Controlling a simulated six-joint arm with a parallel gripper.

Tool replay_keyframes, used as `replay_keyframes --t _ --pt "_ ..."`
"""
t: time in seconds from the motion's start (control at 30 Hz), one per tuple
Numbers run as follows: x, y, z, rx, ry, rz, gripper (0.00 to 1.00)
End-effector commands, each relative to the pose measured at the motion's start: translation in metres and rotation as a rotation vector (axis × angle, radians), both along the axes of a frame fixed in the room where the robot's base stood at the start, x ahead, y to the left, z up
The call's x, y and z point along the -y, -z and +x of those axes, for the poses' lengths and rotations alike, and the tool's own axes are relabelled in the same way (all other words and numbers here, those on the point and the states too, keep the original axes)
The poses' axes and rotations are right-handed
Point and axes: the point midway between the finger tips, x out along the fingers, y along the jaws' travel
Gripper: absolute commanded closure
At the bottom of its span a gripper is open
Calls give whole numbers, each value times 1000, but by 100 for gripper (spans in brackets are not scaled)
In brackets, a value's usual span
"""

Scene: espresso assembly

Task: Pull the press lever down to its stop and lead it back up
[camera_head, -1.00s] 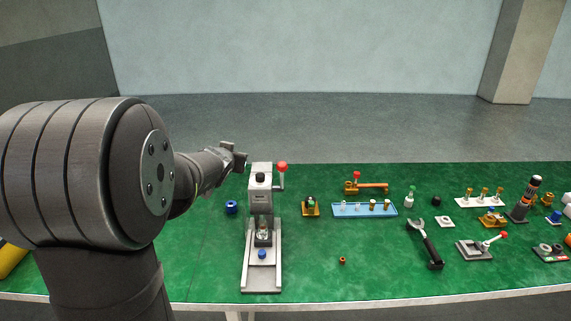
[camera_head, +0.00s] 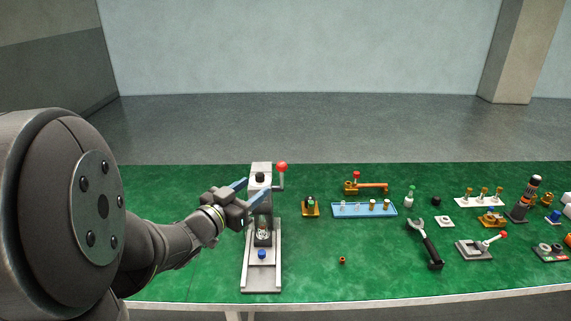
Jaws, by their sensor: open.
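The press (camera_head: 261,170) stands upright on a light grey base with two rails (camera_head: 247,278) on the green table. Its lever (camera_head: 281,183) is on the right side, with a red ball knob (camera_head: 282,167) at the top; the lever is up. My gripper (camera_head: 249,192) is open, with two blue-grey fingers spread apart. In the picture it is at the left of the press, and one finger overlaps the press column. I cannot tell whether it touches the column. The gripper is apart from the lever, and nothing is between its fingers.
A small blue part (camera_head: 262,254) sits on the press base. To the right are an orange-and-black block (camera_head: 310,206), a blue tray (camera_head: 338,211) with small parts, and a black-handled tool (camera_head: 432,248). A small orange ring (camera_head: 342,260) lies on otherwise clear table.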

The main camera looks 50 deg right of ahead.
Motion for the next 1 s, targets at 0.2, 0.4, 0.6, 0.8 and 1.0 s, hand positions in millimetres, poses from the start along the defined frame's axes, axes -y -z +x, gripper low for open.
replay_keyframes --t 0.2,0.4,0.6,0.8,1.0 --pt "48 1 8 -1 3 1 50" --pt "92 1 15 0 2 1 50" --pt "126 1 21 0 1 0 50" --pt "143 0 25 1 -1 0 50" --pt "146 0 25 0 -2 0 50"
